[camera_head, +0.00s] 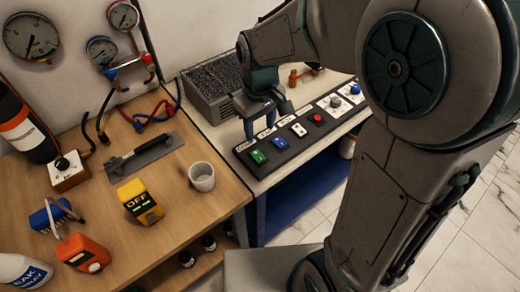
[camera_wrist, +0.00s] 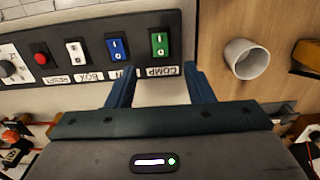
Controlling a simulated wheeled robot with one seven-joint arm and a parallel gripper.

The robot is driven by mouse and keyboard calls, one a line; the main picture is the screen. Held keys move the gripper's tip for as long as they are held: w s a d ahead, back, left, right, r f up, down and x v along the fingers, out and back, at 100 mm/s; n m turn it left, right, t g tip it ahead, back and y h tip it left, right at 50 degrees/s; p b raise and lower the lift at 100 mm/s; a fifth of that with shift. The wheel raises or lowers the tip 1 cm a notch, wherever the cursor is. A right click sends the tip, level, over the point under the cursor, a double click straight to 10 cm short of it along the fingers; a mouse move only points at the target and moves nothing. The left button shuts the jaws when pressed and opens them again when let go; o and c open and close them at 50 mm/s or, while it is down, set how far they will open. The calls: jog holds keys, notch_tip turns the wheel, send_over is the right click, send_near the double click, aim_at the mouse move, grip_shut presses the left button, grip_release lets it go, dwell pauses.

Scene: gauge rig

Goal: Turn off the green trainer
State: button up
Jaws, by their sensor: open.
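A green rocker switch (camera_head: 257,157) sits at the near-left end of a dark switch panel. The wrist view shows this green rocker (camera_wrist: 160,43) with white I and O marks and a COMP label beside it. I cannot tell which side of it is pressed. A blue rocker (camera_wrist: 117,48) is next to it. My gripper (camera_head: 267,121) hovers over the bench just behind the panel. In the wrist view my gripper (camera_wrist: 157,76) is open and empty, its fingertips apart on either side below the green rocker. No finger visibly touches a switch.
The panel also carries a white rocker (camera_wrist: 75,50), a red button (camera_wrist: 40,57) and knobs. A white cup (camera_head: 202,177) and a yellow OFF box (camera_head: 140,202) stand on the wooden bench to the left. A grey ribbed unit (camera_head: 212,87) stands behind the gripper.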

aim_at(260, 158)
notch_tip(260, 158, down, 11)
jog(key=shift+f, duration=0.1)
dwell(0.3)
